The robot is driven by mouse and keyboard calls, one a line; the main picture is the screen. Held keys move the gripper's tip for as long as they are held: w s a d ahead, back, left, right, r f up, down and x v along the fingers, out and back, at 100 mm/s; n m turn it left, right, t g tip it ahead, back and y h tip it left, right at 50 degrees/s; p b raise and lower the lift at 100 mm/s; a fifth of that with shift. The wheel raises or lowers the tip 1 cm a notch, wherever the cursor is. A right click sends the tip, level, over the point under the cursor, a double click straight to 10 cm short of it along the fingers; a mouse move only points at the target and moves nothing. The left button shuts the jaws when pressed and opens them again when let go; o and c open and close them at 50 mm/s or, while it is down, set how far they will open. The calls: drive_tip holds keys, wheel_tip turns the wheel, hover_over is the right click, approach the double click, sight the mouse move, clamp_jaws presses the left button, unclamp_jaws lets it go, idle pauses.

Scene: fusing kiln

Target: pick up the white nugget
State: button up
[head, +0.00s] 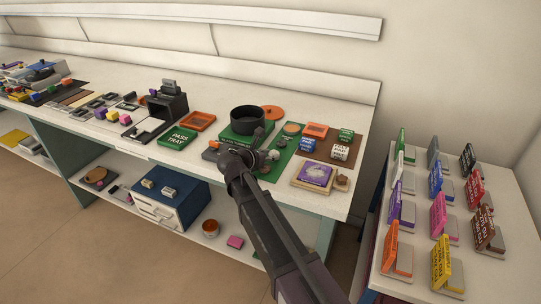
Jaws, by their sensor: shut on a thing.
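My gripper (254,146) is over the worktable, just in front of the black round pot. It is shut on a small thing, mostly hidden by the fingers. I cannot make out its colour or say for sure that it is the white nugget. Several small pale and grey pieces (272,155) show beside the gripper on the green mat (283,152). They are too small to tell apart. My arm hides part of the table in front of them.
The black pot (247,119) stands on a green base behind my gripper. A purple-topped box (314,175) and lettered cubes (340,149) stand to the right. The green pass tray (177,138) lies left. A side table (398,286) holds coloured signs.

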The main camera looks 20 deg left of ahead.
drive_tip(key=shift+r+p, duration=1.6)
drive_tip(key=shift+r, duration=0.2)
drive_tip(key=s+a, duration=0.2)
drive_tip(key=s, duration=0.5)
drive_tip(key=s+a, duration=0.3)
drive_tip(key=s, duration=0.5)
drive_tip(key=shift+r+p, duration=0.4)
drive_tip(key=shift+p, duration=0.05)
